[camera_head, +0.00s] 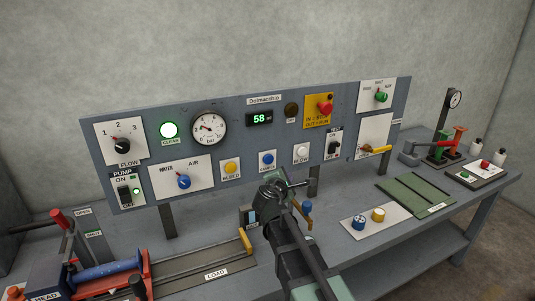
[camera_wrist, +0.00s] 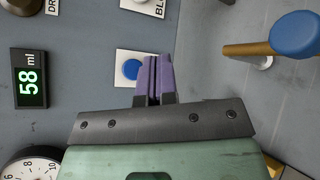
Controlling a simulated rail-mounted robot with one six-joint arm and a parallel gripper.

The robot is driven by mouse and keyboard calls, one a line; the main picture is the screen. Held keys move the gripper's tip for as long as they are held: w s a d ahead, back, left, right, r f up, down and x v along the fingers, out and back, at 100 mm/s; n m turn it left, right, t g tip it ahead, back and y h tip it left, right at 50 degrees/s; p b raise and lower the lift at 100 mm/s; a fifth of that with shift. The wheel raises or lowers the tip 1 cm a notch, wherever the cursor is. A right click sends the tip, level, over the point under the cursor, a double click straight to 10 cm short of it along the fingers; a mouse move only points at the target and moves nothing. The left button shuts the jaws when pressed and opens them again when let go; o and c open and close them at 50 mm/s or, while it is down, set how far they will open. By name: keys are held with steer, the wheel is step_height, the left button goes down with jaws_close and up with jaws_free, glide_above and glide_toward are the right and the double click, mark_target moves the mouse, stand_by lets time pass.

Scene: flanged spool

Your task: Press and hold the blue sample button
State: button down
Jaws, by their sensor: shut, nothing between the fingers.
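The blue sample button (camera_head: 267,159) sits on a small white plate low in the middle of the grey panel, between the yellow BLEED button and a white button. In the head view my gripper (camera_head: 284,182) is in front of the panel, below and right of the button. I cannot tell whether the fingertips touch the panel.
The green display (camera_head: 259,119) reads 58 ml. The yellow button (camera_head: 231,167) and white button (camera_head: 300,153) flank the blue one. A blue-capped brass part (camera_wrist: 295,37) stands out to the right in the wrist view. A loading rail (camera_head: 205,270) lies on the bench at left.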

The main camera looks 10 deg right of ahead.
glide_toward(272, 162)
steer(key=shift+w+d+f, duration=0.15)
steer(key=shift+w+d, duration=0.85)
steer(key=shift+d, duration=0.15)
steer(key=shift+w+d+f, duration=0.1)
steer(key=shift+w+d, duration=0.95)
steer(key=shift+d, duration=0.1)
steer(key=shift+w, duration=0.1)
steer(key=shift+w+a, duration=0.1)
steer(key=shift+w, duration=0.2)
steer(key=shift+w+a, duration=0.1)
steer(key=shift+w, duration=0.4)
stand_by(0.8)
steer(key=shift+s, duration=0.15)
stand_by(2.2)
steer(key=shift+s+d, duration=0.2)
steer(key=shift+s, duration=0.55)
steer(key=shift+s+d, duration=0.2)
steer(key=shift+s, duration=0.6)
steer(key=shift+s+d, duration=0.25)
steer(key=shift+s, duration=0.6)
steer(key=shift+s+d, duration=0.2)
steer(key=shift+s, duration=0.6)
